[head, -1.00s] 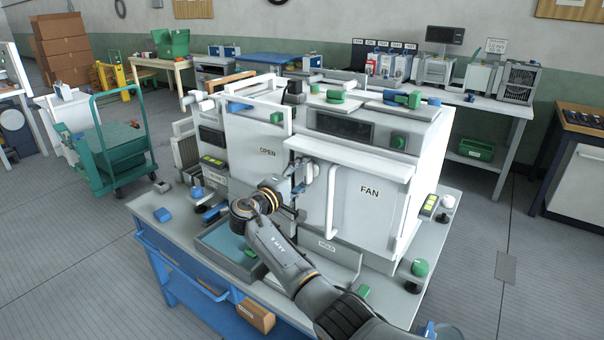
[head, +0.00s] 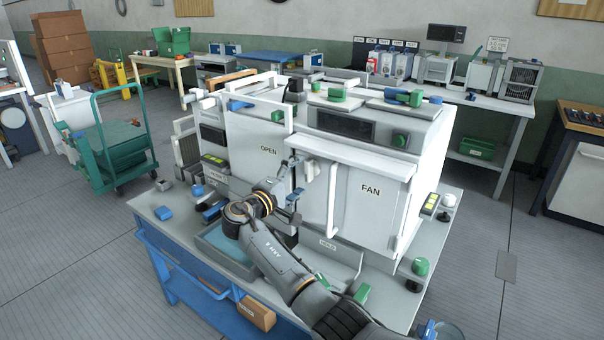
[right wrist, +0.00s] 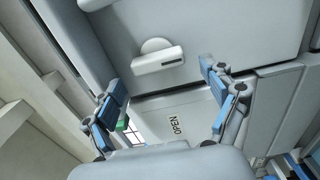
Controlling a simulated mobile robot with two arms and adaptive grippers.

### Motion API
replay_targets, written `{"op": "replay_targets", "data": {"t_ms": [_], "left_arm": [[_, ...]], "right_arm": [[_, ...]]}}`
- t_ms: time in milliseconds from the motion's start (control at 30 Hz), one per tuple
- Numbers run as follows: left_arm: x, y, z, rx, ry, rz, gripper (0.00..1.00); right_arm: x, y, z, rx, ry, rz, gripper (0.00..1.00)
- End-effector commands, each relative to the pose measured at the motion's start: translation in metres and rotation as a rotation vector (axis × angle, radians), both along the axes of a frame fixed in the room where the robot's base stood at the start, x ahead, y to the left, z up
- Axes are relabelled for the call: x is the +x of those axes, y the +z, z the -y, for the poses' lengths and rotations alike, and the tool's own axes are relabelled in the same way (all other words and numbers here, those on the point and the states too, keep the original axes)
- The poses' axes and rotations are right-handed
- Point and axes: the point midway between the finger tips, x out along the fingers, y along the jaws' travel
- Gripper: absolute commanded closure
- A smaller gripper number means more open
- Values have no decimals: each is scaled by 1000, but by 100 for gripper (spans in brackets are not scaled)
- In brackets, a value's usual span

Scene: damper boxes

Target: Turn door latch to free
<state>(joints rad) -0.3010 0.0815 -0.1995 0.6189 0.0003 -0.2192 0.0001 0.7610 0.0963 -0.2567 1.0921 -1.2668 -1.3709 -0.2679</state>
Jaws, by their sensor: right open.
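The white FAN door (head: 370,215) is closed on the front of the large white box. Its latch (head: 309,171) sits near the door's upper left edge. In the right wrist view the latch (right wrist: 158,60) is a pale round hub with a short bar, lying across the picture. My right gripper (head: 292,192) is just in front of the box, left of the latch. In the right wrist view my right gripper (right wrist: 160,82) is open and empty, with blue pads spread apart. The latch lies ahead of the fingertips and appears clear of both. My left gripper is not in view.
A panel marked OPEN (head: 268,150) stands left of the FAN door. A long white handle (head: 333,205) runs down the door, under a projecting ledge (head: 350,157). A blue-lined tray (head: 222,245) and green knob (head: 420,267) are on the bench.

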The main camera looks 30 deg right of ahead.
Motion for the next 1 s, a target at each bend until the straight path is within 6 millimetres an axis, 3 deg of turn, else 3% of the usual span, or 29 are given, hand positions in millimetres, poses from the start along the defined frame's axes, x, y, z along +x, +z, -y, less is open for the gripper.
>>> {"op": "replay_targets", "data": {"t_ms": [200,433,600,1000], "left_arm": [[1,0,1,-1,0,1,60],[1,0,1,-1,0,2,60],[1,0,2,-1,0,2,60],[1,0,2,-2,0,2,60]], "right_arm": [[-18,-1,-46,3,4,1,15],[-32,0,-80,-1,2,0,15],[-37,0,-90,-2,1,1,15],[-37,1,-90,-2,1,1,15]]}}
